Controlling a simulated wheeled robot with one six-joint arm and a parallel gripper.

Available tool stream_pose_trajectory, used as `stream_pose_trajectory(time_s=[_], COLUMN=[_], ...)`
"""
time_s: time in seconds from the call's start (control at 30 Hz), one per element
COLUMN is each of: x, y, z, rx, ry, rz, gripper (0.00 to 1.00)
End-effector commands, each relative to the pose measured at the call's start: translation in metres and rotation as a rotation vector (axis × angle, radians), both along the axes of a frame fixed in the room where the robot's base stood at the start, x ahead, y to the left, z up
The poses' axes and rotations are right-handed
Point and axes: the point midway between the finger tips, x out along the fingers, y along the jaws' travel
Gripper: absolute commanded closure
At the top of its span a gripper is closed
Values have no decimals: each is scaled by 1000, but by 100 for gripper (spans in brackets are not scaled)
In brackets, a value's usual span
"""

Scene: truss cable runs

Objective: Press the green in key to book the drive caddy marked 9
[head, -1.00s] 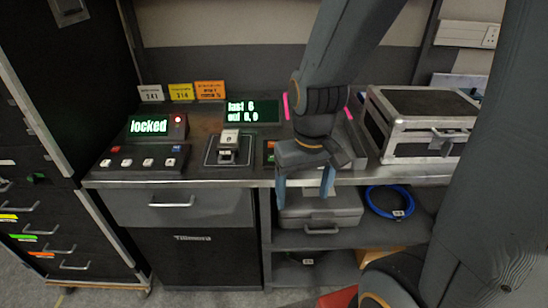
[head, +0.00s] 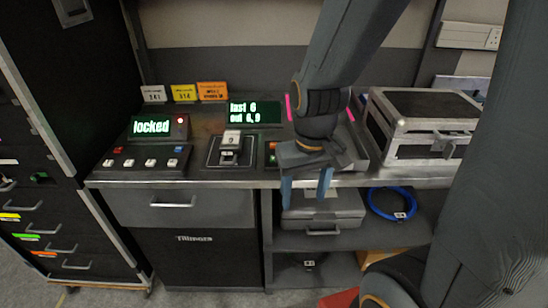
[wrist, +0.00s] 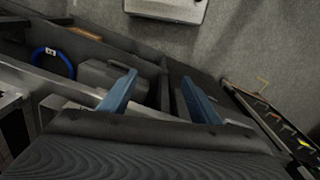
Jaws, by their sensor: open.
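The drive caddy (head: 231,142), a pale block marked 9, sits in a dark square dock on the bench top.
A display (head: 253,113) reads "last 6" and "out 6,9". Another (head: 151,127) reads "locked", beside a red light. A keyed panel (head: 143,162) is at left. A metal case (head: 425,125) stands right. Below are a grey case (head: 322,210) and blue cable (head: 391,203).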

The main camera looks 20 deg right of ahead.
Motion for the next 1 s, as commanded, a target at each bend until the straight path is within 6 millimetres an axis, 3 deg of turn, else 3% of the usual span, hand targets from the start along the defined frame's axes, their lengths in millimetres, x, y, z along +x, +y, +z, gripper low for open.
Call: stream_pose_trajectory(time_s=[0.03,0.3,0.33,1.0], x=[0,0,0,0], y=[0,0,0,0], z=[0,0,0,0], rx=[0,0,0,0], ry=[0,0,0,0], rz=[0,0,0,0], gripper=[52,98,100,100])
